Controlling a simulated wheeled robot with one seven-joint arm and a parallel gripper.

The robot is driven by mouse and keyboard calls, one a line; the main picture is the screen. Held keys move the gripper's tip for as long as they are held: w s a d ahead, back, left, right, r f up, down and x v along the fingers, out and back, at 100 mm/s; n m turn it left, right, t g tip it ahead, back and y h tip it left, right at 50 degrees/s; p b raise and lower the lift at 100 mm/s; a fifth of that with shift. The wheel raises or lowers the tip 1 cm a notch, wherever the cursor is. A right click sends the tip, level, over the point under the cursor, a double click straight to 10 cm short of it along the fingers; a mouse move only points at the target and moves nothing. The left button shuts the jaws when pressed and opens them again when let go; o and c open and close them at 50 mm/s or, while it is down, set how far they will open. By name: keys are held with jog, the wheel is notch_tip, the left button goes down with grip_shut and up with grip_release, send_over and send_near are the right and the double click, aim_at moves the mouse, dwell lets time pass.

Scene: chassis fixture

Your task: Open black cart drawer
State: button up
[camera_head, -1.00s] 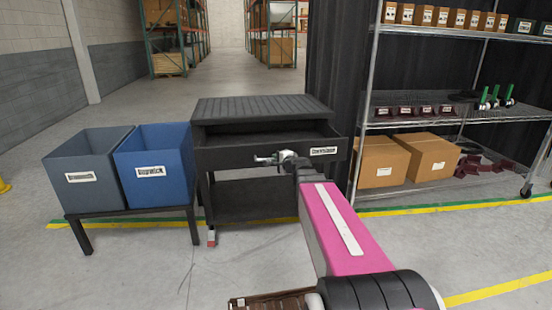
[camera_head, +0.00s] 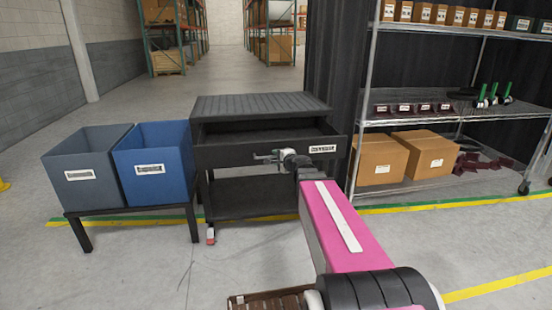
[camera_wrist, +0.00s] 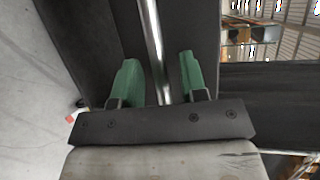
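The black cart (camera_head: 262,104) stands in the middle of the head view, with a ribbed top. Its drawer (camera_head: 220,157) is partly pulled out, with the dark inside showing behind the front panel. A white label is on the right of the panel. My gripper (camera_head: 266,157) is at the middle of the drawer front. In the wrist view, its two green fingers (camera_wrist: 160,80) are apart, one on each side of the metal handle bar (camera_wrist: 152,40). Gaps show between the bar and both fingers. The handle is mostly hidden in the head view.
A grey bin (camera_head: 85,190) and a blue bin (camera_head: 150,180) sit on a low black stand left of the cart. A wire shelf (camera_head: 450,121) with boxes stands to the right, beside a black curtain (camera_head: 333,80). Open floor lies in front of the bins.

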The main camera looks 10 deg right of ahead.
jog(key=v, duration=0.9)
jog(key=shift+s, duration=0.3)
jog(key=shift+d+r, duration=0.1)
jog(key=shift+d, duration=0.05)
jog(key=s+a+f+n+g, duration=0.3)
jog(key=a+f+n+g, duration=0.1)
jog(key=f, duration=0.2)
jog(key=s+a+f+n+g, duration=0.3)
jog(key=f+n+g, duration=0.1)
jog(key=f, duration=0.3)
jog(key=s+d+f+n+g+h, duration=0.2)
jog(key=s+f+n+g+h, duration=0.4)
jog(key=s+f, duration=0.3)
jog(key=shift+s+d+f+g, duration=0.3)
jog(key=shift+f+g, duration=0.1)
jog(key=shift+f, duration=0.15)
